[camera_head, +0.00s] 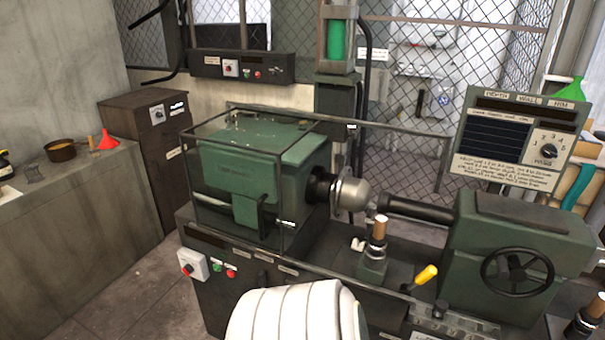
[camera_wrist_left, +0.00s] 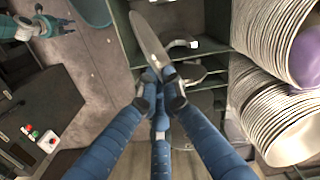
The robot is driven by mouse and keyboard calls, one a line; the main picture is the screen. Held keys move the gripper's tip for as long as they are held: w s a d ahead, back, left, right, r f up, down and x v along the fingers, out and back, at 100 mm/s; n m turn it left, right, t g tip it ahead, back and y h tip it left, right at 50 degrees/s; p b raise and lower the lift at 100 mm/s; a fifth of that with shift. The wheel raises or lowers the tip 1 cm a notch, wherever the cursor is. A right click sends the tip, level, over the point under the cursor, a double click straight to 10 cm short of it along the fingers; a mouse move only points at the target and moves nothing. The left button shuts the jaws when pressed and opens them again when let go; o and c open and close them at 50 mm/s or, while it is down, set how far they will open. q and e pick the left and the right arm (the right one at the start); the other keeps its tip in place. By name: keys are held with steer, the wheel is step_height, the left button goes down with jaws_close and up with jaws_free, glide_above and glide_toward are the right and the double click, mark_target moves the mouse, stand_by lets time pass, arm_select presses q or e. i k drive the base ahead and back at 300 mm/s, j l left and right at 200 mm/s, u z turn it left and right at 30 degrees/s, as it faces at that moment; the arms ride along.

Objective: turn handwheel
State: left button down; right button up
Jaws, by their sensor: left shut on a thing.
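The black spoked handwheel (camera_head: 517,272) sits on the front of the green tailstock (camera_head: 520,228) at the right of the head view. Neither gripper shows at the handwheel. My left gripper (camera_wrist_left: 161,82), with blue fingers, shows in the left wrist view. A small teal-fingered gripper (camera_wrist_left: 52,27), apparently my right one, is at the upper left of that view, away from the handwheel as seen. Its opening is unclear.
A rounded metal form (camera_head: 350,194) is on the headstock, facing the tailstock's dark shaft (camera_head: 418,210). A yellow-handled lever (camera_head: 426,275) stands before the tailstock.

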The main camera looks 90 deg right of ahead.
mark_target(510, 268)
steer(key=k+z, duration=0.25)
steer(key=z, duration=0.2)
steer(key=k+l+z, duration=0.1)
steer(key=z, duration=0.35)
steer(key=k+l, duration=0.05)
steer(key=k, duration=0.05)
